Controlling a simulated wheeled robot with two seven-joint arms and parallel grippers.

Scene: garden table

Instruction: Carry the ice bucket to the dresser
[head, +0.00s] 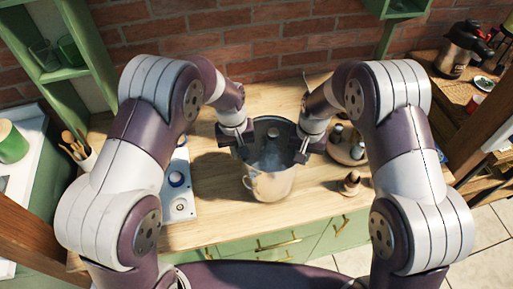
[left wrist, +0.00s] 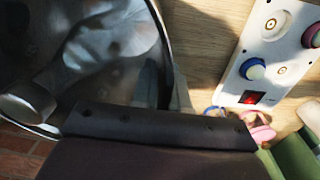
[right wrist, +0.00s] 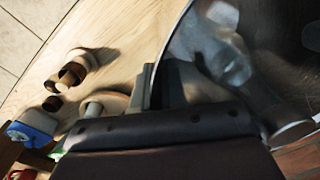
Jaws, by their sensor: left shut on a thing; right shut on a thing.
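The ice bucket (head: 268,187) is a shiny metal pail, upright over a wooden worktop (head: 225,212) with green drawers below. I cannot tell whether its base touches the wood. Pale, clear contents and a bottle or similar object show inside. My left gripper (head: 242,143) is shut on the left side of its rim, and my right gripper (head: 303,150) on the right side. The bucket's rim and inside also show in the left wrist view (left wrist: 160,30) and the right wrist view (right wrist: 180,20). I cannot tell which furniture is the dresser.
A white panel with round knobs (head: 180,208) lies left of the bucket. A round tray (head: 345,158) with small bottles and a wooden pepper mill (head: 350,183) stand to the right. A brick wall (head: 270,40) is behind. A coffee pot (head: 460,50) stands on a side shelf.

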